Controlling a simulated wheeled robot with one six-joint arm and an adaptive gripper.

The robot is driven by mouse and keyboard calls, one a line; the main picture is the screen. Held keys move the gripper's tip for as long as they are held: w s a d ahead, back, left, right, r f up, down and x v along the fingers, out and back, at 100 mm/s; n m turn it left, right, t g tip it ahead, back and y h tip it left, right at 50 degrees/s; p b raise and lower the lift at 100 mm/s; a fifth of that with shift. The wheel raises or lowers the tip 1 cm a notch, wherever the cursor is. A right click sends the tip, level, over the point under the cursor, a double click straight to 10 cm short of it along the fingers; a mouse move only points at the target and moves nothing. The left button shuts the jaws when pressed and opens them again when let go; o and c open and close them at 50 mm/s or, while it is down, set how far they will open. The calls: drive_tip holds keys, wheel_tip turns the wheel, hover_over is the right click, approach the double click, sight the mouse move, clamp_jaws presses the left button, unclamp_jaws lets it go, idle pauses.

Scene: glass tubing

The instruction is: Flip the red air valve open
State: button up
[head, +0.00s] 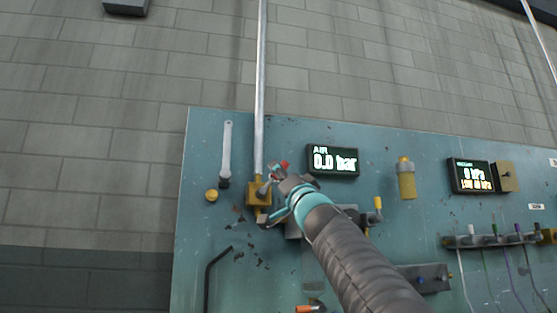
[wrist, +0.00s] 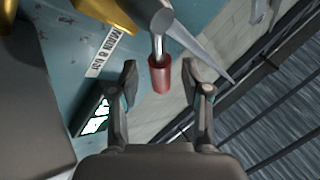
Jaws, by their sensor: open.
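The red air valve handle (wrist: 159,76) is a red grip on a metal lever, seen in the wrist view between the two open fingers of my gripper (wrist: 162,82). The fingers stand apart on either side of it, and I cannot tell whether either touches it. In the head view the red grip (head: 284,164) shows small at the tip of my gripper (head: 277,176), beside the brass valve body (head: 258,193) on the teal panel. My gripper partly hides the lever there.
A metal pipe (head: 261,80) rises from the valve body. A yellow cylinder (head: 406,180), a second display (head: 471,176) and a row of small valves (head: 490,240) are to the right. The wall above the panel is mostly clear.

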drive_tip(key=shift+p+x, duration=0.45)
drive_tip(key=shift+x, duration=0.35)
clamp_jaws()
